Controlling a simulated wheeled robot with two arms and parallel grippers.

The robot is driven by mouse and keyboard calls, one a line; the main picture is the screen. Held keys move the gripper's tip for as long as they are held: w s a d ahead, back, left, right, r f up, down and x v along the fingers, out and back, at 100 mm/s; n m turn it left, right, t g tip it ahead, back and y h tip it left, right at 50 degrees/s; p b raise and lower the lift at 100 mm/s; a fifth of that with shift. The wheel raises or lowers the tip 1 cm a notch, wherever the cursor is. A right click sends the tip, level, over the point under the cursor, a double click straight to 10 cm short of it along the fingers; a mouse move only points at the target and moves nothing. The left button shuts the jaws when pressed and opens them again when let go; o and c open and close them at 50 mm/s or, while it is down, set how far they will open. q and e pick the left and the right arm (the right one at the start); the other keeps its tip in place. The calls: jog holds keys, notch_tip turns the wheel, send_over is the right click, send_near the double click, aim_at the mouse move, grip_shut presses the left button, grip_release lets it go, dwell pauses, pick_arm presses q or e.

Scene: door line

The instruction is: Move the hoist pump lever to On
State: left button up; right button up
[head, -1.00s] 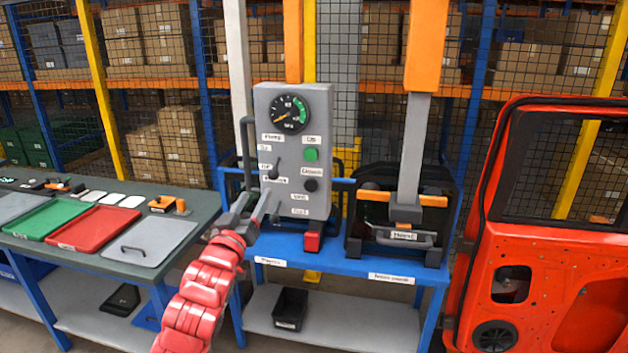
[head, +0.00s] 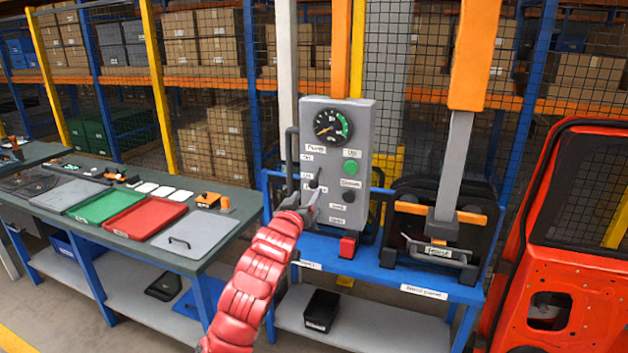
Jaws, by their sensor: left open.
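The grey pump control panel (head: 337,207) stands upright on the blue stand in the head view. The small dark pump lever (head: 315,183) is on its left side, low, beside the lower label and below the "On" label (head: 306,157). My left gripper (head: 306,197) is open, just below and in front of the lever, its fingers pointing up toward it. I cannot tell whether a finger touches the lever. The gripper hides the panel's lower left edge. My right gripper is not in view.
A gauge (head: 333,125), green button (head: 350,167), black knob (head: 349,196) and red block (head: 347,247) crowd the panel area. A hoist column (head: 455,165) and a red door (head: 570,262) stand right. A table with trays (head: 145,217) is left.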

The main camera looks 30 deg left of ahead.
aim_at(312, 186)
pick_arm(q)
jog(key=p+x, duration=0.2)
jog(key=x, duration=0.4)
jog(key=shift+w+a+p, duration=0.15)
jog(key=shift+w+p, duration=0.1)
jog(key=shift+p, duration=0.05)
jog(key=shift+w+a, duration=0.1)
jog(key=shift+w, duration=0.45)
grip_shut()
dwell(0.8)
